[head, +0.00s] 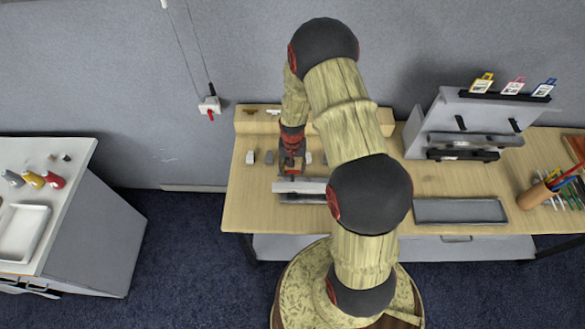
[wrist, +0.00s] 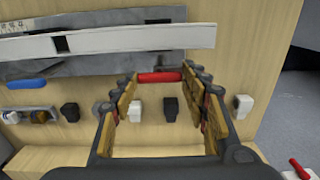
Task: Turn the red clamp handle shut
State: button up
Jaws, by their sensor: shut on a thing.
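The red clamp handle (wrist: 158,77) lies crosswise between my fingertips in the wrist view, in front of a long pale bar (wrist: 110,42) and a grey metal plate (wrist: 75,68). My gripper (wrist: 161,82) has one finger at each end of the handle and is shut on it. In the head view my gripper (head: 291,158) points down at the left part of the wooden table, just behind the pale bar (head: 300,186). My gripper hides most of the clamp in the head view.
A blue handle (wrist: 27,83) lies left of the red one. A grey tray (head: 460,211) and a slanted rack (head: 470,115) stand to the right.

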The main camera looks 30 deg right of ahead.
jog(key=shift+n, duration=0.3)
jog(key=n+b, duration=0.2)
jog(key=n, duration=0.1)
jog(key=shift+f+b, duration=0.1)
jog(key=shift+b, duration=0.3)
jog(key=n+b, duration=0.2)
jog(key=n, duration=0.3)
jog(key=n+b, duration=0.2)
jog(key=n, duration=0.2)
jog(key=shift+n, duration=0.3)
jog(key=shift+n+b, duration=0.6)
jog(key=shift+n, duration=1.7)
jog(key=o, duration=1.2)
jog(key=shift+c, duration=0.2)
jog(key=shift+r, duration=0.2)
